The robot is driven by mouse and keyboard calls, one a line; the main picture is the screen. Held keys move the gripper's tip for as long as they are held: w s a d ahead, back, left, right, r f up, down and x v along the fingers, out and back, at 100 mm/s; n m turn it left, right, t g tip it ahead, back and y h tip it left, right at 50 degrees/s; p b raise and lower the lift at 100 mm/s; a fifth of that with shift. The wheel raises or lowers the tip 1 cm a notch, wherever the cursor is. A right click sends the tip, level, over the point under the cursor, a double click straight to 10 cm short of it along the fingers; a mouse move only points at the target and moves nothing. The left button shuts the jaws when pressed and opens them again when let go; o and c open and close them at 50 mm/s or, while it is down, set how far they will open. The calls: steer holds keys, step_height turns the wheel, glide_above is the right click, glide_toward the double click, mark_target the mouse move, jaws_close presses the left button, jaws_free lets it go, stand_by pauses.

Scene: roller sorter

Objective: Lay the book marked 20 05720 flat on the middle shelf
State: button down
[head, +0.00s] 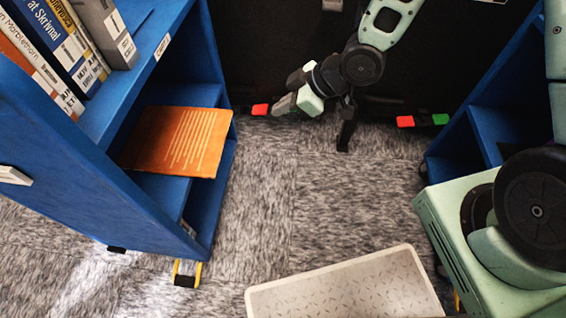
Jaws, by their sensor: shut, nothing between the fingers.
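An orange book (182,140) with pale lines on its cover lies flat on the middle shelf (166,188) of the blue left-hand cart. Part of it sticks out past the shelf's edge toward the aisle. No number can be read on it from here, so I cannot confirm the mark 20 05720. My gripper (281,105) is shut and empty. It is to the right of the book, clear of it, over the aisle near the dark back wall.
Several upright books (62,40) stand on the top shelf of the left cart (95,185). Another blue shelf unit (480,130) stands at the right. The carpeted aisle (300,200) between is open.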

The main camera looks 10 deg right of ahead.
step_height(320, 180, down, 14)
steer(key=t+y+b, duration=0.1)
steer(key=y+b, duration=0.5)
steer(key=b, duration=0.4)
steer(key=y+b, duration=0.1)
steer(key=b, duration=0.1)
glide_toward(212, 140)
steer(key=shift+w+a+f+n+t, duration=0.15)
steer(key=shift+a+f, duration=0.2)
steer(key=shift+f, duration=0.2)
steer(key=shift+a+f+n+t, duration=0.15)
steer(key=shift+a+f, duration=0.25)
steer(key=shift+f, duration=0.1)
steer(key=shift+r+b+x, duration=0.15)
steer(key=shift+r+x, duration=0.1)
steer(key=shift+x, duration=1.1)
steer(key=shift+r+b+x, duration=0.2)
steer(key=shift+r+x, duration=0.1)
steer(key=shift+x, duration=1.1)
steer(key=shift+r+b+x, duration=0.15)
steer(key=shift+r+x, duration=0.1)
steer(key=shift+x, duration=1.1)
steer(key=shift+a, duration=0.1)
steer(key=f+p+v, duration=0.2)
steer(key=v, duration=0.9)
steer(key=shift+d, duration=0.55)
